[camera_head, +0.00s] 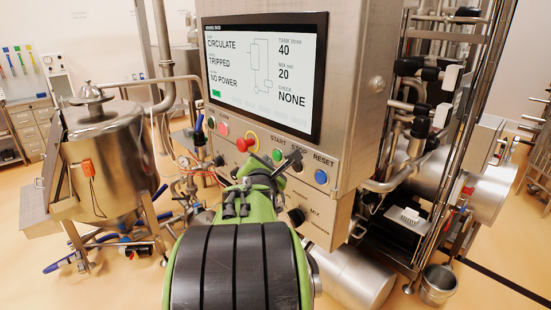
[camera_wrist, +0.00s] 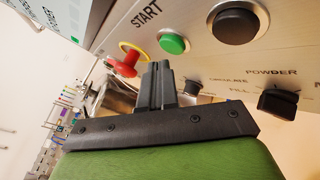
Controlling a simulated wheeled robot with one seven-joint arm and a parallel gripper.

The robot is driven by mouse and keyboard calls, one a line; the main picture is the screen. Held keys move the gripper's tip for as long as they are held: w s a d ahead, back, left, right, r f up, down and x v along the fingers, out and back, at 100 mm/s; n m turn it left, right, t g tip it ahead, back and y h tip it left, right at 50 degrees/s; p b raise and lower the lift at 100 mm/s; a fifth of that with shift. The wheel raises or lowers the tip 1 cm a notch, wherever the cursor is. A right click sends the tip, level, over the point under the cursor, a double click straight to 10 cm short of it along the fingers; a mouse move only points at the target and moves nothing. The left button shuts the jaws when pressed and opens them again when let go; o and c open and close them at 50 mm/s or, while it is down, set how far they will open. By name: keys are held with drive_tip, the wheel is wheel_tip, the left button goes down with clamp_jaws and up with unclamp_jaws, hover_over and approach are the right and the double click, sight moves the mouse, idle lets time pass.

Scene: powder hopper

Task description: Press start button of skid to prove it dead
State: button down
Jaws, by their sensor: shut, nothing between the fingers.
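The skid's control panel (camera_head: 228,131) carries a green button (camera_head: 277,155) under the word START. The green button also shows in the wrist view (camera_wrist: 174,44), with START printed beside it. My gripper (camera_wrist: 158,66) is shut and empty, its fingertips just below the green button in the picture. I cannot tell whether they touch it. In the head view my wrist partly covers the panel's lower edge. The screen (camera_head: 265,75) reads CIRCULATE, TRIPPED, NO POWER and CHECK NONE.
A red emergency-stop knob (camera_wrist: 124,65) with a yellow ring sits left of the green button. A large black button (camera_wrist: 238,24) is to its right. The blue RESET button (camera_head: 321,177) is farther right. A black selector knob (camera_wrist: 278,102) is below. A steel vessel (camera_head: 100,165) stands left.

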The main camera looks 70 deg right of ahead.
drive_tip(key=shift+w+a+b, duration=0.25)
drive_tip(key=shift+w+a, duration=0.15)
drive_tip(key=shift+a, duration=0.35)
drive_tip(key=shift+w+a+b, duration=0.25)
drive_tip(key=shift+w+a, duration=0.1)
drive_tip(key=shift+a, duration=0.35)
drive_tip(key=shift+w+a+b, duration=0.25)
drive_tip(key=shift+w+a, duration=0.15)
drive_tip(key=shift+a, duration=0.35)
